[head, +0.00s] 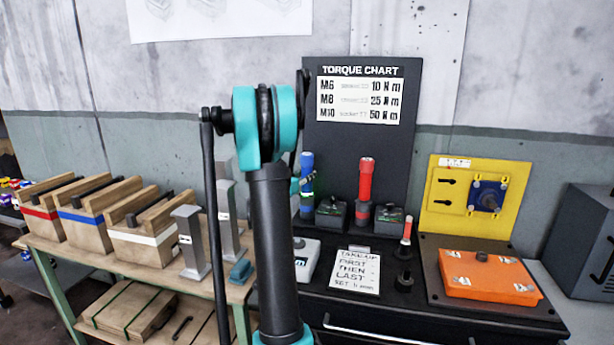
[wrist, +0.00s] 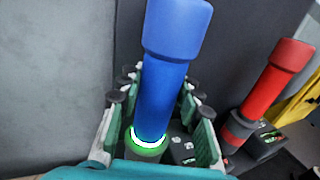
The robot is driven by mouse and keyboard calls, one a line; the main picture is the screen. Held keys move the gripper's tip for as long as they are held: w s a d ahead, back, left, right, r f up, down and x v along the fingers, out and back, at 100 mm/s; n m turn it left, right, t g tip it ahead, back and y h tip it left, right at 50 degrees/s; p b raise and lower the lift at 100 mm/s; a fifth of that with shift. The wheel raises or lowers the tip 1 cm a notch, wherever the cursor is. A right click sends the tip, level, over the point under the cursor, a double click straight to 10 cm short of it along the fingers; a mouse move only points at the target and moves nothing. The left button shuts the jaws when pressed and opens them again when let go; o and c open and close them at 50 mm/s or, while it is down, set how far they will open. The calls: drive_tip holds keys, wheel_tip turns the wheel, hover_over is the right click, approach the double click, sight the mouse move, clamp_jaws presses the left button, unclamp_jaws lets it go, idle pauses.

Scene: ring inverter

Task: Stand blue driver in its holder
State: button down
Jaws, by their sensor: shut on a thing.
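The blue driver (head: 307,172) is upright in front of the black torque chart board, left of the red driver. In the wrist view the blue driver (wrist: 168,80) rises between the fingers of my gripper (wrist: 157,118), which is shut on it. A glowing white-green ring circles its lower part. In the head view my gripper (head: 297,184) is mostly hidden behind my arm. A black holder unit (head: 332,212) with small green marks stands beside the driver's lower end and shows partly in the wrist view (wrist: 184,150). I cannot tell whether the driver's foot is seated.
The red driver (head: 366,180) stands upright to the right, beside another black unit (head: 389,218). A small red-tipped tool (head: 406,232), an instruction card (head: 353,271) and an orange case (head: 487,275) are on the bench. Wooden boxes (head: 140,243) stand on the left table.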

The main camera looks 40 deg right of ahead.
drive_tip(key=shift+f, duration=0.1)
drive_tip(key=c, duration=1)
unclamp_jaws()
drive_tip(key=shift+o, duration=0.2)
drive_tip(key=v, duration=1.2)
